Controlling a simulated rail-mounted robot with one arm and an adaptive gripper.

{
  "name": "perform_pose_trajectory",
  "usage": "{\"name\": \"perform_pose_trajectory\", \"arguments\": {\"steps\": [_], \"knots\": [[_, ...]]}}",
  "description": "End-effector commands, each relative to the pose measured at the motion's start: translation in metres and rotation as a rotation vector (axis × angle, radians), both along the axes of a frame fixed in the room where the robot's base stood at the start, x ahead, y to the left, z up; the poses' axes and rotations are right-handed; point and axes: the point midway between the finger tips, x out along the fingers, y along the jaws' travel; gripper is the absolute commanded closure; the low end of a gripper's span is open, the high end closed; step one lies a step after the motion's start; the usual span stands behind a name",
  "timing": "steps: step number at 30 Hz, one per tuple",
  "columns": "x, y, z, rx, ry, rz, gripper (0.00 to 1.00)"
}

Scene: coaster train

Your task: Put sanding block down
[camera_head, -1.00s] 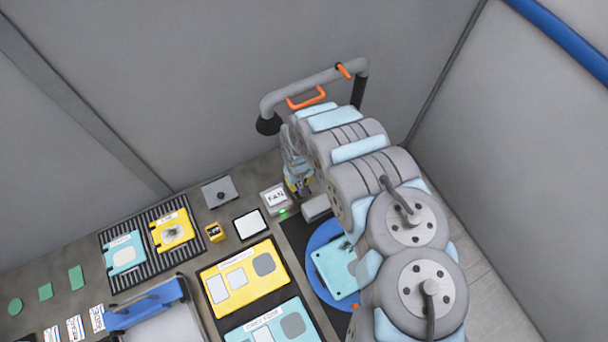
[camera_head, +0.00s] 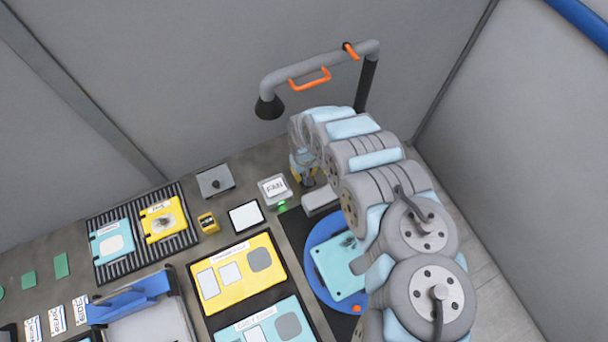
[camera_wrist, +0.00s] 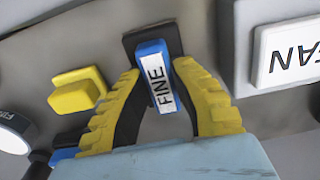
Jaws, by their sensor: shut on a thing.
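The sanding block (camera_wrist: 157,75) is blue with a white label reading FINE. In the wrist view it sits between the yellow and black fingers of my gripper (camera_wrist: 165,98), which is shut on it. A black pad or holder (camera_wrist: 140,36) shows just behind the block's far end. I cannot tell whether the block touches it. In the head view my gripper (camera_head: 304,178) is low over the bench's back edge, right of the FAN box, and the block is hidden there.
The FAN box (camera_head: 275,189) stands close left of my gripper; it also fills the right of the wrist view (camera_wrist: 283,55). A yellow block (camera_wrist: 78,90) lies left of the fingers. A pipe with a black nozzle (camera_head: 269,107) hangs above. A blue disc (camera_head: 313,281) carries a teal plate (camera_head: 338,268).

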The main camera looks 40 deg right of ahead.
Motion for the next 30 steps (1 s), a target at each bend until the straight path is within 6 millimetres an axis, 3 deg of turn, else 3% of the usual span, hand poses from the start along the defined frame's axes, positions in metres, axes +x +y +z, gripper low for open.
{"name": "perform_pose_trajectory", "arguments": {"steps": [12,13,15,30], "knots": [[0.0005,-0.0002,-0.0047,-0.001,-0.001,0.001,1.0],[0.0003,-0.0002,-0.0048,-0.001,-0.001,0.001,0.73],[0.0002,-0.0003,-0.0041,-0.001,0.0,0.001,0.55],[0.0007,-0.0007,0.0046,0.0,-0.001,0.001,0.55]]}}
